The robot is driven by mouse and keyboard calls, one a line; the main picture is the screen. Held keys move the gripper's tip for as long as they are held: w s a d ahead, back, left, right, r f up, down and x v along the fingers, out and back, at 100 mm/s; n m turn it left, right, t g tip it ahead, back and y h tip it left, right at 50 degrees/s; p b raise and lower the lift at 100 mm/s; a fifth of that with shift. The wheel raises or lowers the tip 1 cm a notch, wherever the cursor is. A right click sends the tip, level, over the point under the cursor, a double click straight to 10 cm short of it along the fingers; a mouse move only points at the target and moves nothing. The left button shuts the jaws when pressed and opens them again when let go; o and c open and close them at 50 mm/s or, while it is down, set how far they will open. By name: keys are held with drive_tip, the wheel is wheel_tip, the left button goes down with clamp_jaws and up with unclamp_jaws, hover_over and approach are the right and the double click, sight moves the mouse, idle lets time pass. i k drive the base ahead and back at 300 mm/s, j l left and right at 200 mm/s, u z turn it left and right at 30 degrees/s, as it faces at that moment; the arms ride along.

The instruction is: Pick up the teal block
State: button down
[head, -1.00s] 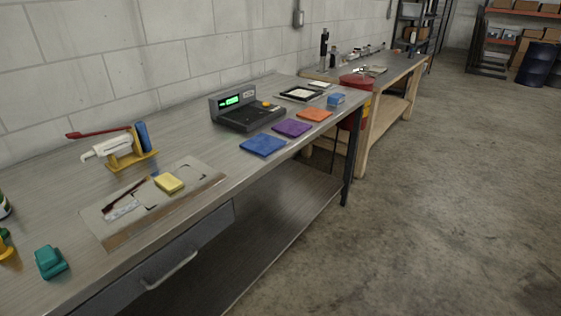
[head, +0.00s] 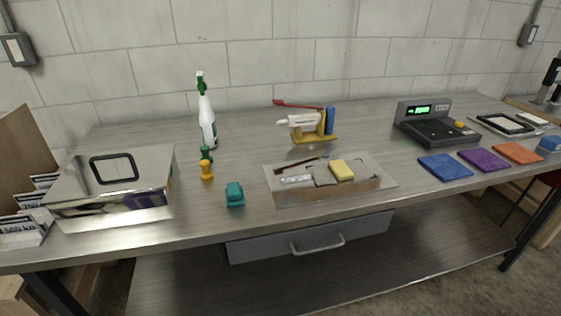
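The teal block (head: 235,195) sits on the metal workbench (head: 230,224) in the head view, left of centre and near the front edge. It is small, with a narrower raised top. Nothing covers it, and bare bench surrounds it. My gripper does not show in the head view.
A shiny metal box (head: 112,188) is further left. A spray bottle (head: 207,115) stands behind.

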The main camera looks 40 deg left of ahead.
sight(234, 194)
drive_tip(key=u, duration=1.2)
